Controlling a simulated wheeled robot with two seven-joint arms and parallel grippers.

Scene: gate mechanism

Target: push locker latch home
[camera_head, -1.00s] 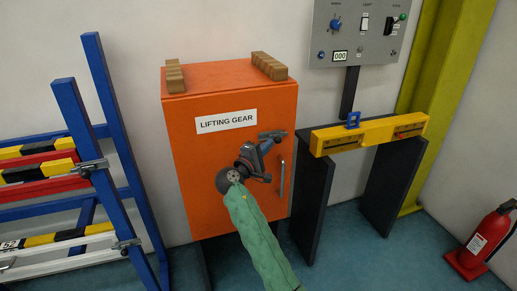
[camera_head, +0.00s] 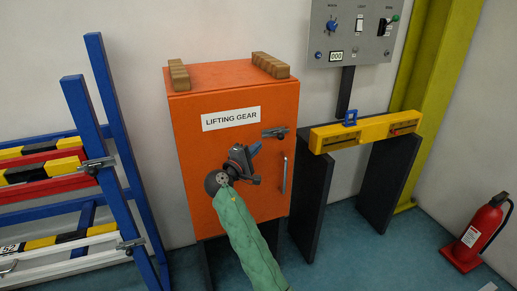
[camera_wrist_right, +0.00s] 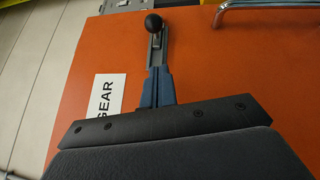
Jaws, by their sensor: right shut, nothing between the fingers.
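The orange locker (camera_head: 190,130) has its door shut flush and a white "LIFTING GEAR" label (camera_head: 231,118). Its small grey latch (camera_head: 275,132) is at the upper right of the door. In the right wrist view the latch (camera_wrist_right: 156,48) shows as a metal bar with a black ball knob (camera_wrist_right: 153,22). My right gripper (camera_head: 256,147) is shut and empty, in front of the door, just left of and below the latch. In the right wrist view its blue fingers (camera_wrist_right: 157,86) point at the latch bar and overlap its near end; contact cannot be told. My left gripper is not in view.
A vertical handle (camera_head: 284,172) is below the latch. Wooden blocks (camera_head: 270,65) lie on the locker. A blue rack (camera_head: 110,150) with bars stands left. A yellow beam (camera_head: 365,131) on dark posts stands right, below a control panel (camera_head: 350,33). A fire extinguisher (camera_head: 481,232) stands far right.

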